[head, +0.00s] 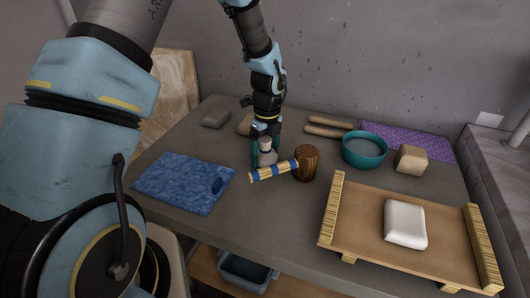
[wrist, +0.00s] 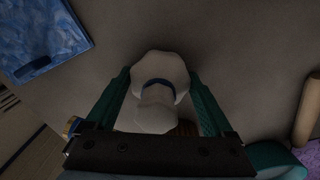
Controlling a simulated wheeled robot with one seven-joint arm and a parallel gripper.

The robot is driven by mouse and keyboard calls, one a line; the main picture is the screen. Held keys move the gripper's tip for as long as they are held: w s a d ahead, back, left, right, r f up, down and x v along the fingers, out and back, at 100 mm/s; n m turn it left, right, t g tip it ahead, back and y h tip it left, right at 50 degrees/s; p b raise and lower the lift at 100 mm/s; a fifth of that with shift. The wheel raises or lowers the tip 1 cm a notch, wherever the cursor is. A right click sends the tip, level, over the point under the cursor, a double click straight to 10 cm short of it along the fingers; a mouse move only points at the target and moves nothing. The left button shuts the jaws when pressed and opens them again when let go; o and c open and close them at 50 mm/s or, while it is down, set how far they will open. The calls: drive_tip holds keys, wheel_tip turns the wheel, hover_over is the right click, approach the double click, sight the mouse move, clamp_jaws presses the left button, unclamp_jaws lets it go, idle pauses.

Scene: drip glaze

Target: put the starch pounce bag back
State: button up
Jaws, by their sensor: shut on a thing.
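The starch pounce bag (head: 266,157) is a pale, rounded bag with a narrow neck. In the wrist view the bag (wrist: 160,66) shows a dark blue tie around it. My gripper (head: 266,146) points down over the table with its teal fingers on both sides of the bag. In the wrist view my gripper (wrist: 158,85) is shut on the bag's neck, with the round body beyond it. The bag is behind a yellow and blue striped roll (head: 273,171). I cannot tell whether its underside touches the table.
A brown wooden cup (head: 306,163) stands close right of the bag. A blue mat (head: 185,183) lies left. A teal bowl (head: 364,150), tan block (head: 411,159) and purple mat (head: 430,142) are at the right. A wooden tray (head: 358,215) holds a white block (head: 405,223). The front middle is clear.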

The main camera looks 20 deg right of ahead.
drive_tip(key=o, duration=0.9)
drive_tip(key=r, duration=0.4)
drive_tip(key=r+b, duration=0.1)
drive_tip(key=r, duration=0.3)
drive_tip(key=r+b, duration=0.1)
drive_tip(key=r, duration=0.3)
drive_tip(key=shift+w+d+r, duration=0.15)
drive_tip(key=shift+d, duration=0.1)
drive_tip(key=s+a+n, duration=0.1)
drive_tip(key=a+n, duration=0.9)
drive_tip(key=s+a+r+n+t, duration=0.1)
drive_tip(key=s+a+n, duration=0.1)
drive_tip(key=a+n, duration=0.8)
drive_tip(key=s+a+n, duration=0.1)
drive_tip(key=a+n, duration=0.9)
drive_tip(key=n, duration=0.1)
drive_tip(key=shift+s+a+r+t+h, duration=0.25)
drive_tip(key=shift+a+t+h, duration=0.1)
drive_tip(key=shift+t+h, duration=0.05)
